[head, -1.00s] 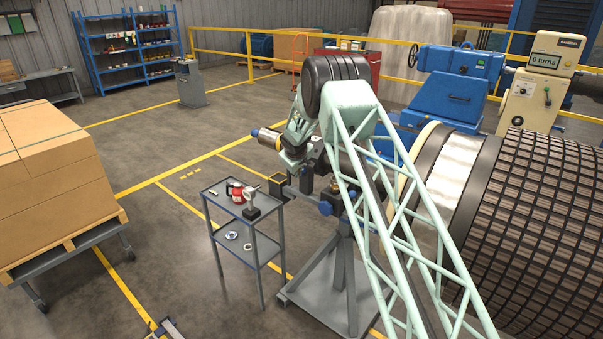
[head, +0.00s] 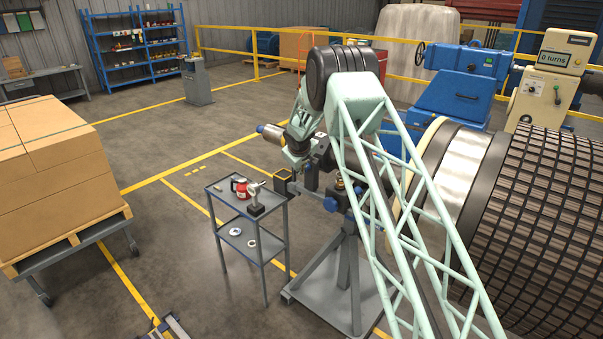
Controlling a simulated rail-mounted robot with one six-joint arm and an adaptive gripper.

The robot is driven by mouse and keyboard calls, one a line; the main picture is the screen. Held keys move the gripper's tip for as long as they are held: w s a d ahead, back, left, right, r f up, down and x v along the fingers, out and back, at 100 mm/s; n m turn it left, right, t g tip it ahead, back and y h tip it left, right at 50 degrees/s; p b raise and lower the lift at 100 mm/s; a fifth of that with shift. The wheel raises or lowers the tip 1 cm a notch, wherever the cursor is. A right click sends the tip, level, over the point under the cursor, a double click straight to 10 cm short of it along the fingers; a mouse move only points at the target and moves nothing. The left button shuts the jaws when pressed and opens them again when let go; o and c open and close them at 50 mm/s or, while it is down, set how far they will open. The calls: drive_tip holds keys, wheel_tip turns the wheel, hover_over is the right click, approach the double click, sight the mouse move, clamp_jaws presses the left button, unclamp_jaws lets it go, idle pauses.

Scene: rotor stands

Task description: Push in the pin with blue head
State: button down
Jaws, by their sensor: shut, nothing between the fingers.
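In the head view, a rotor stand (head: 347,262) has blue fittings near its top. A blue round knob (head: 329,204) shows on its left side; I cannot tell whether this is the blue head of the pin. How far any pin is in is too small to tell. My arm comes down over the stand from above. My gripper (head: 318,172) is by the top of the stand, small and dark, partly behind my lattice arm. It is shut with nothing visible in it. Its fingertips, and any contact with the stand, cannot be made out.
A grey trolley (head: 233,199) left of the stand carries a red mug-like item (head: 241,188) and small tools. A large dark rotor (head: 510,215) fills the right side. A blue machine (head: 462,88) stands behind. Boxes on a pallet (head: 55,160) are far left. Floor between is clear.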

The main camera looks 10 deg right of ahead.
drive_tip(key=s+a+f+b+v, duration=0.1)
drive_tip(key=b+v, duration=0.3)
drive_tip(key=v, duration=0.7)
drive_tip(key=shift+a+r, duration=0.2)
drive_tip(key=shift+a, duration=0.3)
idle(0.4)
drive_tip(key=shift+s, duration=0.2)
